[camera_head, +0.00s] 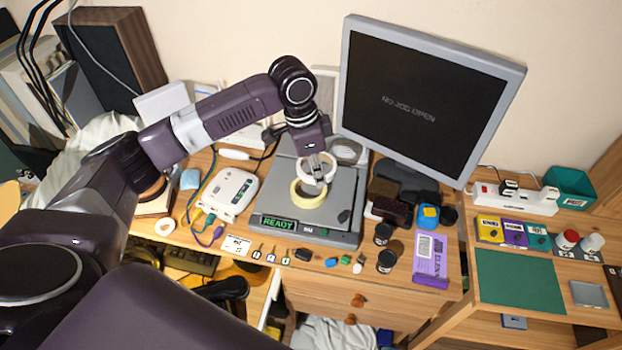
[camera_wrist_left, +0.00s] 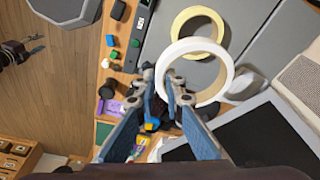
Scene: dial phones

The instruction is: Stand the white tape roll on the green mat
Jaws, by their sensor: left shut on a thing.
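The white tape roll (camera_head: 333,168) is held by my left gripper (camera_head: 316,163) above the grey device with the READY display. In the left wrist view the fingers (camera_wrist_left: 163,84) close on one side of the white ring (camera_wrist_left: 229,72). A yellow tape roll (camera_head: 308,202) lies on the grey device below it; it also shows in the wrist view (camera_wrist_left: 222,30). The green mat (camera_head: 520,281) lies flat and bare on the right-hand desk, well to the right of the gripper.
A monitor (camera_head: 430,90) stands behind, between the gripper and the mat side.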

